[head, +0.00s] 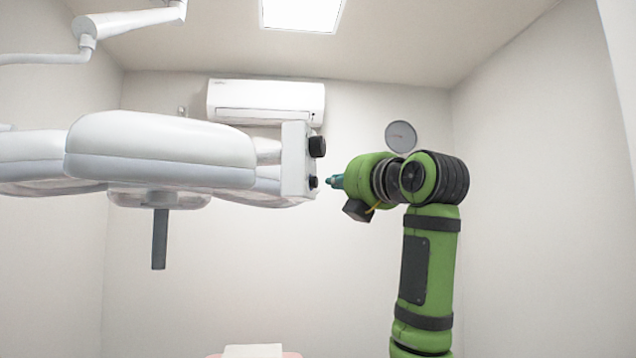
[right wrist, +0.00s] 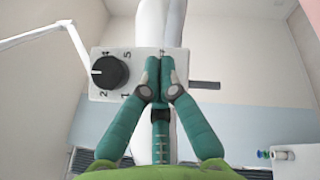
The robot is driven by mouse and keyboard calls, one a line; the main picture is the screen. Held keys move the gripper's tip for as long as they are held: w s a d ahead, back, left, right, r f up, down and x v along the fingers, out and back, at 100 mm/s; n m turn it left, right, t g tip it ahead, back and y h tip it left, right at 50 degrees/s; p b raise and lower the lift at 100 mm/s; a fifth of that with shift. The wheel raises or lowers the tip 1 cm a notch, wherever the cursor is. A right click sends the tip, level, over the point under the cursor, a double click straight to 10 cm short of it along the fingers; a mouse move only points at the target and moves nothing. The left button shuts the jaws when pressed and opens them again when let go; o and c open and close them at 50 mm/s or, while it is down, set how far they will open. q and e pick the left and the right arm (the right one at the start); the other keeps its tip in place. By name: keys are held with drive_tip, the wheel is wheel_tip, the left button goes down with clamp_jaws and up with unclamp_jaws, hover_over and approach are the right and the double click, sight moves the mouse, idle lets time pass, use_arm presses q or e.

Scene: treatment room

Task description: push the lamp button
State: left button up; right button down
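The surgical lamp (head: 160,140) hangs at the left of the head view, with a white control panel (head: 296,160) at its right end. The panel carries a large black knob (head: 317,146) and, below it, a small black button (head: 313,182). My right gripper (head: 332,182) points left at the button's height, with a small gap seen between them. In the right wrist view my right fingers (right wrist: 160,70) are together and empty. They cover part of the panel (right wrist: 138,60) beside the numbered knob (right wrist: 110,71), and the button is hidden there. My left gripper is not in view.
A lamp handle (head: 160,238) hangs below the lamp head. A white support arm (head: 130,20) is at the upper left. An air conditioner (head: 265,100) and a round clock (head: 401,136) are on the back wall. Open space lies below the panel.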

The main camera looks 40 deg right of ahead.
drive_tip(key=shift+w+a, duration=0.25)
drive_tip(key=shift+w, duration=0.1)
drive_tip(key=shift+w+a+p, duration=0.2)
drive_tip(key=shift+w+p, duration=0.1)
drive_tip(key=shift+w, duration=0.05)
idle(0.7)
drive_tip(key=shift+s, duration=0.1)
drive_tip(key=shift+s+d, duration=0.5)
drive_tip(key=shift+s, duration=0.15)
drive_tip(key=shift+s+d+b, duration=0.2)
drive_tip(key=shift+s+d, duration=0.7)
drive_tip(key=shift+s, duration=0.3)
drive_tip(key=shift+s+d+b, duration=0.2)
drive_tip(key=shift+s+d, duration=0.7)
drive_tip(key=shift+s, duration=0.3)
